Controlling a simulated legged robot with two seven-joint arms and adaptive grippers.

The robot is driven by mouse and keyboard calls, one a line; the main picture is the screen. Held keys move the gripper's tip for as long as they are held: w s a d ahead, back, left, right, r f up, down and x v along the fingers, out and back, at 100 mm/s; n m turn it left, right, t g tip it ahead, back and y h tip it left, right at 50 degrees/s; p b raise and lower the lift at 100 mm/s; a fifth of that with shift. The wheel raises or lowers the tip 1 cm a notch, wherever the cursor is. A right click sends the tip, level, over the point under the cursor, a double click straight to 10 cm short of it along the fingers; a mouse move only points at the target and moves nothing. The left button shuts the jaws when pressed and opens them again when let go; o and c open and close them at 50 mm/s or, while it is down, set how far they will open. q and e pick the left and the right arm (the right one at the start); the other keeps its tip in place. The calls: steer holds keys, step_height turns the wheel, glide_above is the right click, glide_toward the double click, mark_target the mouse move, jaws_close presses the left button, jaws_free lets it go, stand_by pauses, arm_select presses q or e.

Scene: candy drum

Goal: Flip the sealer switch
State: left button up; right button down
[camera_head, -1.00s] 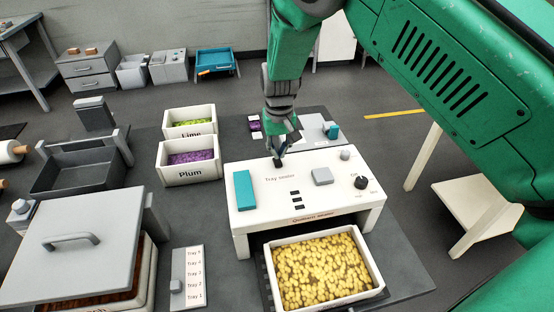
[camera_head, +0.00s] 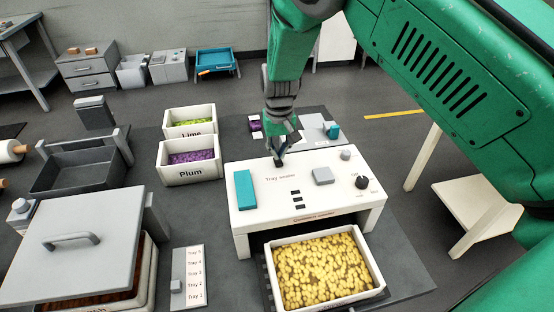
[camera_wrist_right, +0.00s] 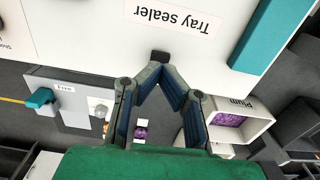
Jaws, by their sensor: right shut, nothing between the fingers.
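The tray sealer (camera_head: 250,219) is a white bench-like unit with a "Tray sealer" label, over a tray of yellow candies (camera_head: 268,262). A small dark switch-like block (camera_wrist_right: 160,56) is at the sealer's back edge. My right gripper (camera_wrist_right: 154,70) is shut and empty, its fingertips just beside that block; I cannot tell whether they touch. In the head view the right gripper (camera_head: 279,155) points down at the back edge, and its fingers partly hide the dark block. My left gripper is not in view.
The sealer top carries a teal block (camera_head: 244,190), a grey block (camera_head: 323,176), a black dial (camera_head: 361,182) and a small grey knob (camera_head: 345,155). Plum (camera_head: 190,176) and Lime (camera_head: 189,130) bins stand left. A grey-lidded box (camera_head: 70,265) is at front left.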

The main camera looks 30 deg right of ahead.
mark_target(279, 163)
steer(key=shift+f+b, duration=0.55)
steer(key=shift+f, duration=0.6)
stand_by(0.4)
steer(key=shift+f, duration=0.2)
steer(key=shift+s, duration=0.1)
step_height(279, 163, up, 2)
steer(key=shift+r+p, duration=0.1)
steer(key=shift+p, duration=0.85)
steer(key=shift+r+p, duration=1.85)
steer(key=shift+r, duration=0.6)
steer(key=shift+f, duration=0.1)
